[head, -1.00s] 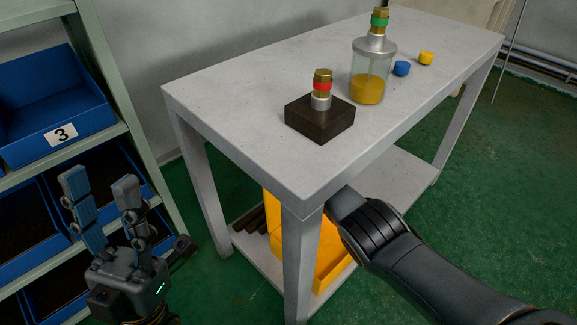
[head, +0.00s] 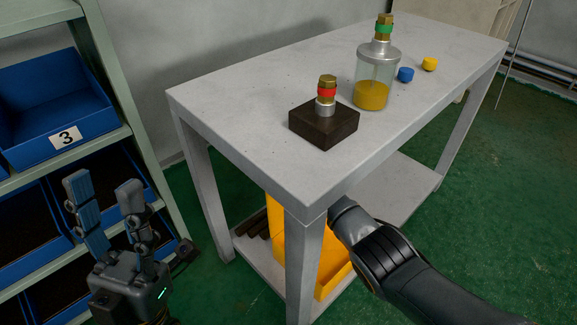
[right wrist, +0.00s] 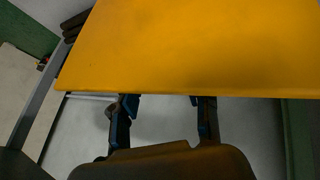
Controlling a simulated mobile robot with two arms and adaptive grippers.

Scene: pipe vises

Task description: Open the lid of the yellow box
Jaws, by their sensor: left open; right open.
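The yellow box (head: 333,268) is on the lower shelf of the grey table. The tabletop, a table leg and my right arm hide much of it. A tall yellow part of it shows left of the leg; I cannot tell the lid's angle in the head view. In the right wrist view a flat yellow panel (right wrist: 190,45) fills the top, its straight edge crossing the frame. My right gripper (right wrist: 162,106) is open, its fingers at that edge, tips partly hidden by the panel; contact is unclear. My left gripper (head: 102,187) is open and empty, left of the table.
The table (head: 235,105) bears a dark block (head: 325,130) with a red-banded fitting, a jar (head: 373,80) with yellow contents, a blue cap (head: 406,74) and a yellow cap (head: 429,64). A rack with blue bins (head: 60,95) stands close to my left gripper. Green floor is free at right.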

